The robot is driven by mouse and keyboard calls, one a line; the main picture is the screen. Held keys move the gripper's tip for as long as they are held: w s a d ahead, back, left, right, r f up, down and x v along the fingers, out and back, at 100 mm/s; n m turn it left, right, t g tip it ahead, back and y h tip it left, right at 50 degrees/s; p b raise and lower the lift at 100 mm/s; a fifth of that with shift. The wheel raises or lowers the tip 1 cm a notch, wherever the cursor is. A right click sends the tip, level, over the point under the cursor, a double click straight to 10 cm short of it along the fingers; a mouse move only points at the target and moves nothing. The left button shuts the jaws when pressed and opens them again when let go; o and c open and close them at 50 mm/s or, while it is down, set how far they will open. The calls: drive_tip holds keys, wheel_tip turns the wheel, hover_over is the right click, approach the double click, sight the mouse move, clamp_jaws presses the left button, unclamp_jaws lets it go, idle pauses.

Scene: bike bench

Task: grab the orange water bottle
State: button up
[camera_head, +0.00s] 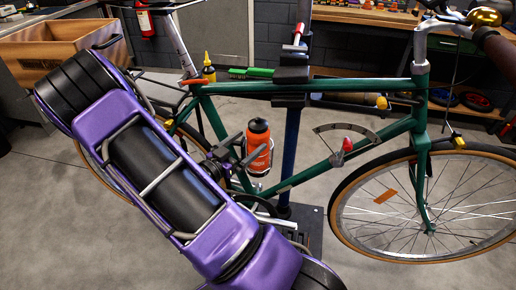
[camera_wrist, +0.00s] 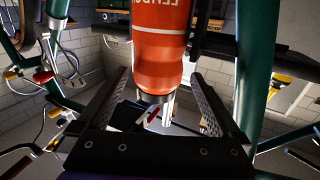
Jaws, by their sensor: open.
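The orange water bottle (camera_head: 258,148) with a dark cap stands upright by the green bike's frame, in a bottle cage at its lower part. My gripper (camera_head: 238,150) is at the bottle's left side in the head view. In the wrist view my gripper (camera_wrist: 165,95) is open, with one finger on each side of the bottle and gaps visible. I cannot tell whether either finger touches it.
The green bike frame (camera_head: 310,86) runs close around the bottle, held by a repair stand with a blue post (camera_head: 291,150). A yellow bottle (camera_head: 208,68) and a green-handled brush (camera_head: 250,72) are above left. A wooden crate (camera_head: 50,45) stands far left.

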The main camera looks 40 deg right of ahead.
sight(258, 134)
drive_tip(key=x, duration=0.5)
drive_tip(key=shift+r, duration=0.2)
clamp_jaws()
